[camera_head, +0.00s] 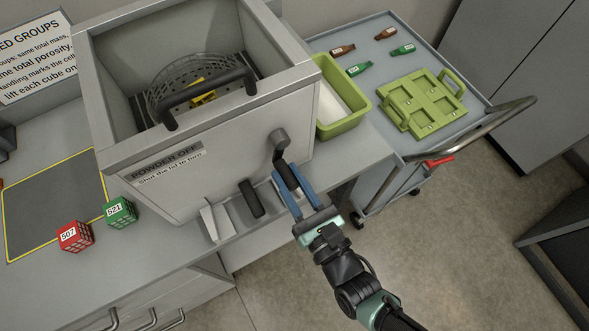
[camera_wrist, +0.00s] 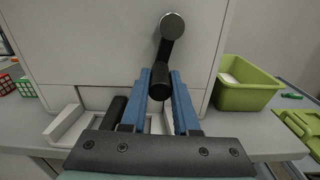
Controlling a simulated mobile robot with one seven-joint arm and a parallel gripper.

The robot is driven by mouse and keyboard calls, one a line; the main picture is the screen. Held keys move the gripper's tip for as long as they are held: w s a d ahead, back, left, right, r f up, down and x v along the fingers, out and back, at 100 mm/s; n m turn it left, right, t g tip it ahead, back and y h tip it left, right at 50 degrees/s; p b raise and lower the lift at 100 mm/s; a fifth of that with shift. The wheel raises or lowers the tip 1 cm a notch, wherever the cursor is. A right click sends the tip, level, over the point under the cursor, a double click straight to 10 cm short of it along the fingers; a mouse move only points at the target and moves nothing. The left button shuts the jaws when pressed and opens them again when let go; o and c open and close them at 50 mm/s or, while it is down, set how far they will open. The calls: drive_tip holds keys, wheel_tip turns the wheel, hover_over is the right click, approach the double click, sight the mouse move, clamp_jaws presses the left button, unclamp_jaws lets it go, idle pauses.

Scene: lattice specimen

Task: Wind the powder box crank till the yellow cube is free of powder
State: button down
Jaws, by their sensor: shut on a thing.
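The grey powder box (camera_head: 230,141) stands on the counter, labelled "POWDER OFF" and "Shut the lid to turn". Inside it, the yellow cube (camera_head: 203,96) lies in a round mesh basket (camera_head: 165,81), partly hidden by a black bar handle (camera_head: 210,98). I cannot tell whether a clear lid covers the opening. The crank (camera_head: 280,143) is on the front, its arm pointing down; it also shows in the wrist view (camera_wrist: 168,45). My gripper (camera_head: 287,181) has its blue fingers shut on the crank's handle (camera_wrist: 159,82). Powder on the cube is too small to judge.
A red cube (camera_head: 75,236) and a green cube (camera_head: 120,211) sit left on the counter by a yellow-edged mat (camera_head: 50,205). A green tub (camera_head: 342,124) stands right of the box.

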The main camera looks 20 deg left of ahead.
drive_tip(key=shift+s+a+r+m+p, duration=0.1)
drive_tip(key=shift+a+r+m+p, duration=0.1)
drive_tip(key=shift+m+p, duration=0.25)
drive_tip(key=c, duration=0.7)
unclamp_jaws()
drive_tip(key=shift+d, duration=0.1)
drive_tip(key=shift+o, duration=0.2)
drive_tip(key=shift+f, duration=0.1)
drive_tip(key=shift+s, duration=0.1)
drive_tip(key=shift+s+d+r+p, duration=0.2)
drive_tip(key=shift+s+d+p, duration=0.2)
drive_tip(key=shift+p, duration=0.6)
drive_tip(key=p+v, duration=0.4)
drive_tip(key=v, duration=0.7)
drive_tip(key=shift+s+d+f+p, duration=0.15)
drive_tip(key=shift+s+d+p, duration=0.05)
drive_tip(key=shift+d+p, duration=0.15)
